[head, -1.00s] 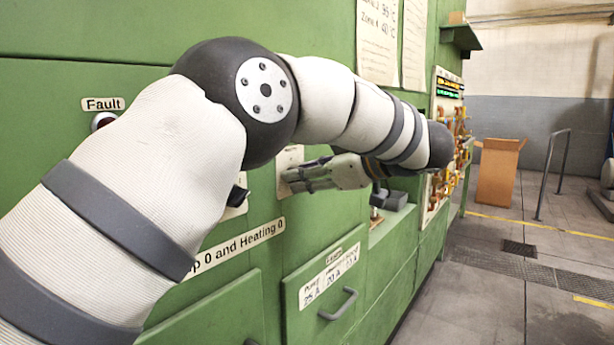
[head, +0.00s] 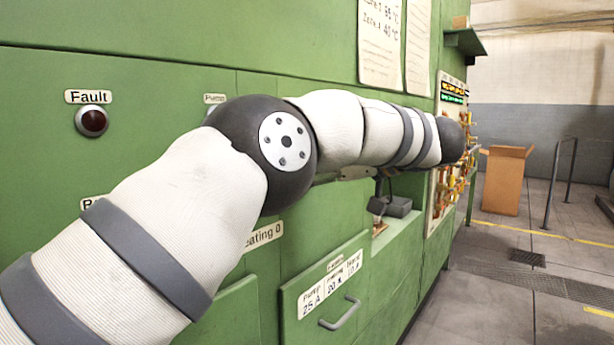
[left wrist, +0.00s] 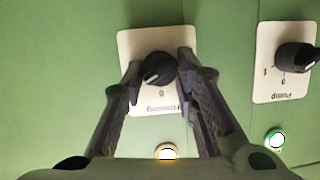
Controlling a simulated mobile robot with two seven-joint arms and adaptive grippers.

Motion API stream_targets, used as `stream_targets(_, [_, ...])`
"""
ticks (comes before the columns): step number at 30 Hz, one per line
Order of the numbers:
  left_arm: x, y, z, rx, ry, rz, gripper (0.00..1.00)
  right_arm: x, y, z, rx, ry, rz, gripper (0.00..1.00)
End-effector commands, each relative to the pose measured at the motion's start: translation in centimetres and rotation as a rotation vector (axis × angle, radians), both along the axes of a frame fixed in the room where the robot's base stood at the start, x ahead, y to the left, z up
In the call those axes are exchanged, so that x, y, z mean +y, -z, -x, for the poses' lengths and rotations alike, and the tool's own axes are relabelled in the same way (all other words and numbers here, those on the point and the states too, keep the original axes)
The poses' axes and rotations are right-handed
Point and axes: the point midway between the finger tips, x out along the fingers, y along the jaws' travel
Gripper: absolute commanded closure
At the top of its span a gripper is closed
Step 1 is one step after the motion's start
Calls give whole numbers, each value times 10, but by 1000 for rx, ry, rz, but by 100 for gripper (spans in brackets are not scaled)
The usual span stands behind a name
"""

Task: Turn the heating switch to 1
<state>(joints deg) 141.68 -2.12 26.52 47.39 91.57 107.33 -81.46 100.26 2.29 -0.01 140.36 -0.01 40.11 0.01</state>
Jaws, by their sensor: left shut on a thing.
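The heating switch (left wrist: 158,68) is a black knob on a cream plate (left wrist: 130,45) in the left wrist view, where everything appears upside down. Its pale pointer mark slants toward the lower left of that picture. My left gripper (left wrist: 160,80) has one finger on each side of the knob and is shut on it. In the head view the switch and the fingers are hidden behind my left arm. The pump switch (left wrist: 295,57), a similar black knob on its own plate, stands apart at the right of the wrist view. My right gripper is not in view.
A lit amber-white lamp (left wrist: 167,152) and a green lamp (left wrist: 274,138) sit near the fingers. A cardboard box (head: 503,180) stands on the floor at right.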

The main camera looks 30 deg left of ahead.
Motion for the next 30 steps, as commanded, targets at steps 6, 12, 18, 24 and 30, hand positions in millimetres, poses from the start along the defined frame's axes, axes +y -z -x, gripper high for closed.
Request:
stream_targets(6, [0,0,0,2,1,1,100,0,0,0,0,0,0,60])
stream_targets(12, [0,1,0,1,0,1,57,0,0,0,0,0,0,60])
stream_targets(18, [0,0,0,1,0,1,53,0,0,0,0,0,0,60])
stream_targets(24, [-10,-3,-1,-2,3,-1,53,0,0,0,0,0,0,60])
stream_targets(30, [-53,-16,0,-2,1,1,53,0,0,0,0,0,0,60])
